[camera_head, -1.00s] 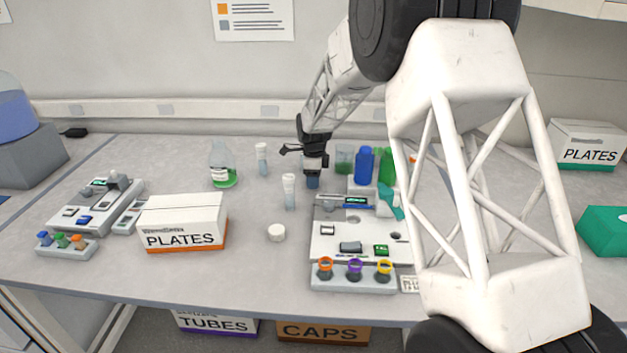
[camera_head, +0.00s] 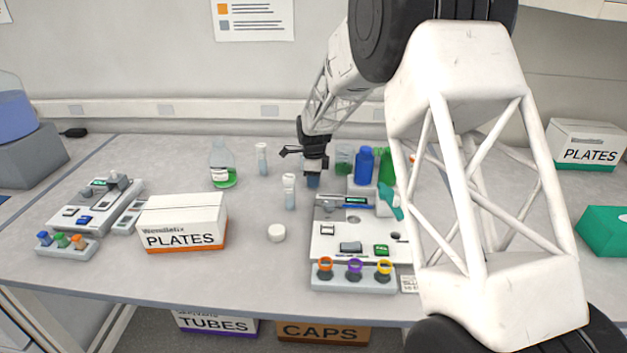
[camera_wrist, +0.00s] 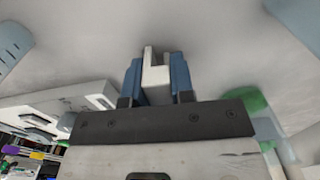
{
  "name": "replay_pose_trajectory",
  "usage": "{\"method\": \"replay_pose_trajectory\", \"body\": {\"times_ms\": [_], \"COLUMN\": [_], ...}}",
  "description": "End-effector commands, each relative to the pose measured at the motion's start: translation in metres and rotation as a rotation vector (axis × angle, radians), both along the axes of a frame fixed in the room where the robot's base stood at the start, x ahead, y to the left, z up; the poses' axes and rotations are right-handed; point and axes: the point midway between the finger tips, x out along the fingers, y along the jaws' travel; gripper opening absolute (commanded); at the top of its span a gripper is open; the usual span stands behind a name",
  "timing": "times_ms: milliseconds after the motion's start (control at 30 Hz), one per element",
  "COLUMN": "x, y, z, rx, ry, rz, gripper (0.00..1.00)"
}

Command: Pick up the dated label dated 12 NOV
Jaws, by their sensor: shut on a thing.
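My gripper (camera_head: 313,180) is over the far part of the bench, just behind the white device station (camera_head: 326,228). In the wrist view its two blue fingers (camera_wrist: 156,82) are closed on a small pale, stepped piece (camera_wrist: 154,70). No writing shows on the piece, so I cannot read a 12 NOV date on it. In the head view the held piece is hidden or too small to make out. A small printed white card (camera_head: 409,284) lies by the station's front right, partly behind my arm; its text is too small to read.
Two clear tubes (camera_head: 289,192) stand left of my gripper, with a round white cap (camera_head: 277,233) nearer the front. A blue bottle (camera_head: 363,167) and a green bottle (camera_head: 387,168) stand to the right. A PLATES box (camera_head: 181,222) and a second station (camera_head: 97,207) are left.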

Motion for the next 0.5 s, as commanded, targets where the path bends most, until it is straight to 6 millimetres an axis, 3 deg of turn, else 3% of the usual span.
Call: {"method": "replay_pose_trajectory", "body": {"times_ms": [300,500], "x": [0.000,0.000], "y": [0.000,0.000], "z": [0.002,0.013], "rx": [0.000,0.000], "ry": [0.000,0.000], "rz": [0.000,0.000], "gripper": [0.01,0.01]}}
